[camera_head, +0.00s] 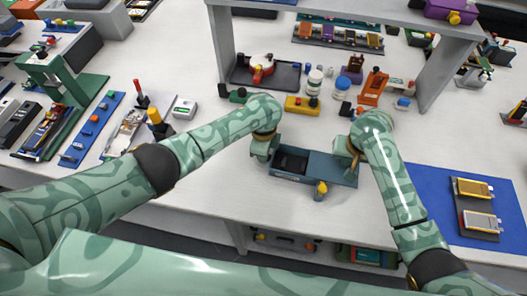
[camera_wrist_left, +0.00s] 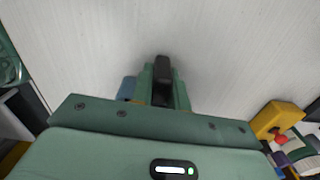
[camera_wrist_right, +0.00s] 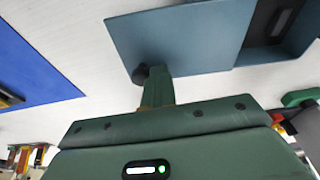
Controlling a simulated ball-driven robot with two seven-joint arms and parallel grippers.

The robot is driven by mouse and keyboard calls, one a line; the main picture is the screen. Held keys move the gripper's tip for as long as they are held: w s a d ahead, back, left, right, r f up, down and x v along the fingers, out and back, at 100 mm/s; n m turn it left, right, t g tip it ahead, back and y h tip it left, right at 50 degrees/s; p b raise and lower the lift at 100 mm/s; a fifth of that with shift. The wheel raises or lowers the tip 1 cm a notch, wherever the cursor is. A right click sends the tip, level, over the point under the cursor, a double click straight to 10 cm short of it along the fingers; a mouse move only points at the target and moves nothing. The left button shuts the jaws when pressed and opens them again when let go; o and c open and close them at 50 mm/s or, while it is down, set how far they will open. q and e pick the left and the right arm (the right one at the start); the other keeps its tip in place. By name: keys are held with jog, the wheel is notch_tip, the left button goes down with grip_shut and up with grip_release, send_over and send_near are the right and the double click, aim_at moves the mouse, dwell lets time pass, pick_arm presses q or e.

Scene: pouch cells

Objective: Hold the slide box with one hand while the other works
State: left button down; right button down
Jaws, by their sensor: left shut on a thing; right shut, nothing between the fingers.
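The slide box (camera_head: 341,171) is a blue-grey box near the table's front edge. Its lid covers the right part, and a dark opening (camera_head: 292,160) shows on the left. In the right wrist view the lid (camera_wrist_right: 185,42) lies beside the opening, with a black thing inside. My left gripper (camera_head: 270,156) is shut on the box's left end; in the left wrist view its fingers (camera_wrist_left: 161,85) hide most of the contact. My right gripper (camera_head: 349,158) is at the right end, shut and empty. Its fingers (camera_wrist_right: 156,88) are by a dark knob (camera_wrist_right: 140,73) at the lid's edge; touching is unclear.
A yellow knob-like piece (camera_head: 321,188) is at the box's front. A blue mat (camera_head: 430,203) with two cells lies right. Behind stand a yellow block (camera_head: 301,105), white jars (camera_head: 314,81) and an orange holder (camera_head: 373,88). A shelf frame (camera_head: 447,75) rises at the back.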

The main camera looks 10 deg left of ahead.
jog(key=shift+s+d, duration=0.1)
jog(key=shift+d, duration=0.9)
jog(key=shift+a+r, duration=0.25)
jog(key=shift+r, duration=0.75)
jog(key=shift+a+r, duration=0.3)
jog(key=shift+r, duration=0.75)
jog(key=shift+a+r, duration=0.25)
jog(key=shift+r, duration=0.75)
pick_arm(q)
jog(key=c, duration=1.3)
grip_release()
